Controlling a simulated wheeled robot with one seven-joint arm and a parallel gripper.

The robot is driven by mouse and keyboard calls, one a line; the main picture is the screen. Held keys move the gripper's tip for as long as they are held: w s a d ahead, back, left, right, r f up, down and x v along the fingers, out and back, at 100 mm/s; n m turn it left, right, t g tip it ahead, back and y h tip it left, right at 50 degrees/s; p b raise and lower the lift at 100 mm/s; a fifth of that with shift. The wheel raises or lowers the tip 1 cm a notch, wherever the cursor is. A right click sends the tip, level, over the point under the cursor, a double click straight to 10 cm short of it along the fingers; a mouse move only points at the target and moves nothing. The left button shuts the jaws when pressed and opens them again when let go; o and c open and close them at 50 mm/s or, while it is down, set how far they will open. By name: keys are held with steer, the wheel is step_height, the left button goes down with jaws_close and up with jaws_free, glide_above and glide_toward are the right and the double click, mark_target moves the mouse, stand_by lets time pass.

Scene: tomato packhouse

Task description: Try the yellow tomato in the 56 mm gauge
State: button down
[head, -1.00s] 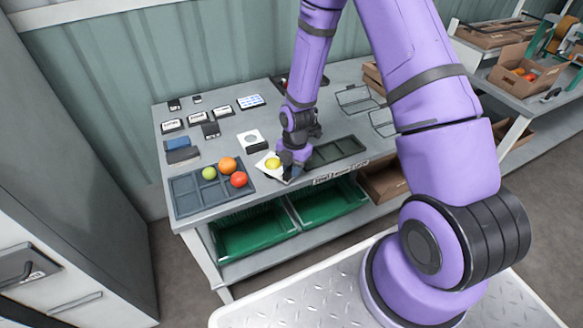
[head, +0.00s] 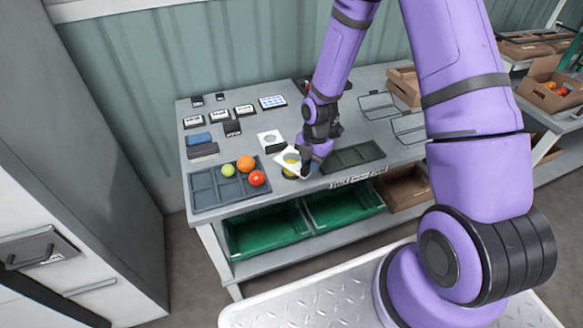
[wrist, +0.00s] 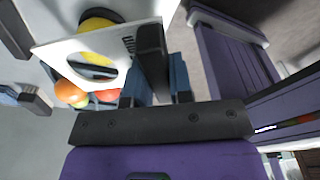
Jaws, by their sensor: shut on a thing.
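My gripper (head: 305,164) is shut on the edge of a white square gauge plate (head: 280,154) with a round hole. The plate is held tilted over the front part of the bench. The yellow tomato (head: 291,163) is at the plate, partly covered by it. In the wrist view the yellow tomato (wrist: 97,24) lies behind the plate (wrist: 60,50). It shows past the plate's upper edge and through part of the hole, so it is off the hole's centre. A dark ring shows around its base. The plate's print is too small to read.
A divided tray (head: 205,199) at left holds green (head: 228,171), orange (head: 245,163) and red (head: 257,178) tomatoes. Another holed white plate (head: 268,134) lies behind. An empty dark tray (head: 352,158) is at right. Green crates (head: 265,232) stand below.

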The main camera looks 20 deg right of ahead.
steer(key=shift+r, duration=1.85)
steer(key=shift+w, duration=0.1)
